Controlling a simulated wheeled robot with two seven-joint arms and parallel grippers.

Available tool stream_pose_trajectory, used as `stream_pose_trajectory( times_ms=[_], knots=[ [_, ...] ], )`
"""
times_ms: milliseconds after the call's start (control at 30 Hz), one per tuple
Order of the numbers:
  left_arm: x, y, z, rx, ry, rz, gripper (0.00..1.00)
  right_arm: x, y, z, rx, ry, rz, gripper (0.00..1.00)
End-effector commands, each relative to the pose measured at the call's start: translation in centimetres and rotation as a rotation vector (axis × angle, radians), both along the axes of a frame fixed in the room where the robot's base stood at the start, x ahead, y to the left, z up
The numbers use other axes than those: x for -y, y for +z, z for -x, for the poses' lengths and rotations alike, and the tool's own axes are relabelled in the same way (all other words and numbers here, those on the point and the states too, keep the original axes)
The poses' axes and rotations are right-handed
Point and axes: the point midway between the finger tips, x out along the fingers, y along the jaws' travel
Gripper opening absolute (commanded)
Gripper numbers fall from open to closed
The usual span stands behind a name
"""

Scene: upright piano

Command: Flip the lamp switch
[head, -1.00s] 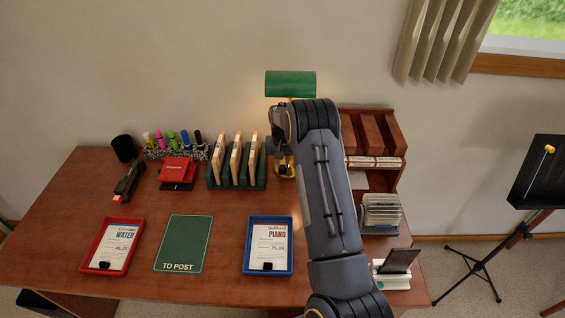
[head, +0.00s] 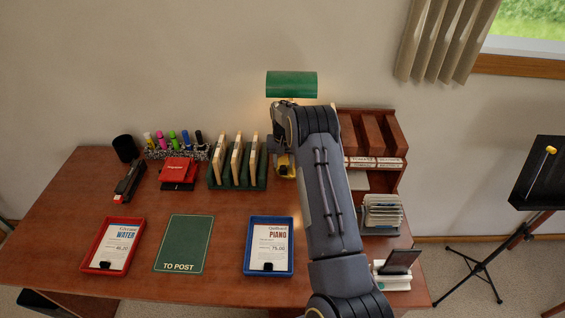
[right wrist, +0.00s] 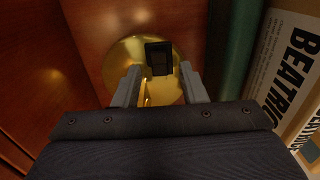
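The desk lamp has a green shade (head: 291,84) at the back of the desk, with a warm glow on the wall beside it. Its round brass base shows in the right wrist view (right wrist: 118,56), with a small dark switch (right wrist: 158,58) on it. My right gripper (right wrist: 160,69) is open, its two fingers apart over the brass base, one on either side of the switch in that view. I cannot tell whether they touch it. In the head view my right arm hides most of the lamp's stem and part of its base. My left gripper is not in view.
A green rack (head: 238,181) with upright envelopes stands close left of the lamp. A wooden shelf unit (head: 398,141) is close on the right. Blue (head: 247,262) and red (head: 88,262) trays and a green mat (head: 183,244) lie in front. Bare desk lies between.

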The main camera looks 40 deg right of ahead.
Motion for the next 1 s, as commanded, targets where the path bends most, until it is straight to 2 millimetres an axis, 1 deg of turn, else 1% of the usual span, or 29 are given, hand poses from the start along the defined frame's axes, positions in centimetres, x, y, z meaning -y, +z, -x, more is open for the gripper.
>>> stream_pose_trajectory(
  times_ms=[267,633,667,700,1000],
  knots=[
    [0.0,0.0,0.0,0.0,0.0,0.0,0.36,-0.3,0.1,0.3,0.073,0.001,0.064,0.38],
    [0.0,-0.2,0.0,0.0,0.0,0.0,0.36,-1.1,0.0,1.2,0.298,0.004,0.254,0.38],
    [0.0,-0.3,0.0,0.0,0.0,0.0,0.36,-1.1,0.5,1.2,0.31,0.003,0.26,0.38],
    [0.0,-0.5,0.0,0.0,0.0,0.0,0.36,-1.2,1.5,1.3,0.312,0.001,0.259,0.38],
    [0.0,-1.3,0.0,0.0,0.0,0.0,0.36,-2.8,7.0,3.1,0.309,0.002,0.257,0.38]
  ],
)
